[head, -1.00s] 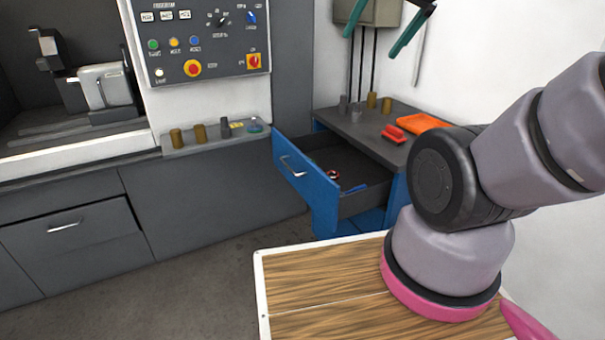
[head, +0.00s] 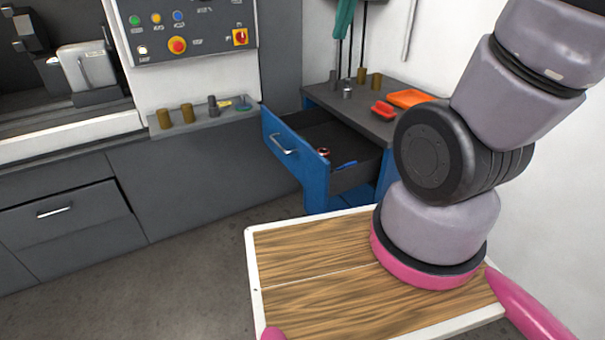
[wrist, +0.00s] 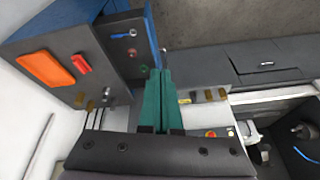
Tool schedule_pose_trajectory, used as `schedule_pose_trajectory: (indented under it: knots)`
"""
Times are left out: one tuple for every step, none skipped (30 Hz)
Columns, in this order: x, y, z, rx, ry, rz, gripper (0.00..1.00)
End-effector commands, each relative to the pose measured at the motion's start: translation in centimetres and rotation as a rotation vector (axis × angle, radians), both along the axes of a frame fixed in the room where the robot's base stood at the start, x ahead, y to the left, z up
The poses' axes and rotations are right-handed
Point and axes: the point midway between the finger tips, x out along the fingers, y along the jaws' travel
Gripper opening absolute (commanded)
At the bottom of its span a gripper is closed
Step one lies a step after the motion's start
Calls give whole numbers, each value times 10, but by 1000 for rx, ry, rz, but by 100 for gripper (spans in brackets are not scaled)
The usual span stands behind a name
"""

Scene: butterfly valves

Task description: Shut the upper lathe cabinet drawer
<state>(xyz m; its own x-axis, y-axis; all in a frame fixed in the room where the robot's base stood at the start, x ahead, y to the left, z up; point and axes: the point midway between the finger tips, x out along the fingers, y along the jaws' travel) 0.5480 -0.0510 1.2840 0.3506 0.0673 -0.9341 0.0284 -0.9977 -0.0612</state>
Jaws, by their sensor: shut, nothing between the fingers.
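The upper drawer (head: 297,160) of the blue cabinet stands pulled out, with a blue front and a silver bar handle. A small red ring-like item and a blue item lie inside. The drawer also shows in the wrist view (wrist: 124,45), with its blue front edge-on. My gripper (head: 345,20) shows at the top of the head view as green fingers, above and behind the drawer, its upper part cut off. In the wrist view its two green fingers (wrist: 156,72) lie together, shut and empty. Their tips appear close to the drawer's handle, but I cannot tell whether they touch.
The cabinet's dark top (head: 350,110) bears an orange tray (head: 410,98), a red item (head: 382,109) and several small cylinders. A grey lathe base with a drawer (head: 66,220) stands left. A control panel (head: 190,30) hangs above. The wooden-topped board (head: 315,270) lies in front.

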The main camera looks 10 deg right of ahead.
Motion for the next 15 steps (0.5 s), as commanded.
schedule_pose_trajectory:
  knots:
    - [14,5,-13,-45,41,60,0]
    - [22,7,-20,-74,61,96,0]
    - [33,11,-30,-112,87,145,0]
    - [40,13,-37,-141,107,182,0]
    - [48,16,-45,-169,126,220,0]
    - [57,20,-57,-207,153,271,0]
    - [65,23,-65,-236,171,309,0]
    - [71,27,-74,-264,191,349,0]
    - [80,31,-87,-302,216,402,0]
    - [87,35,-97,-331,236,443,0]
    - [93,39,-107,-359,254,484,0]
    - [101,44,-121,-398,280,538,0]
    - [107,48,-131,-426,298,581,0]
    - [112,52,-143,-454,318,621,0]
    - [119,58,-158,-493,342,679,0]
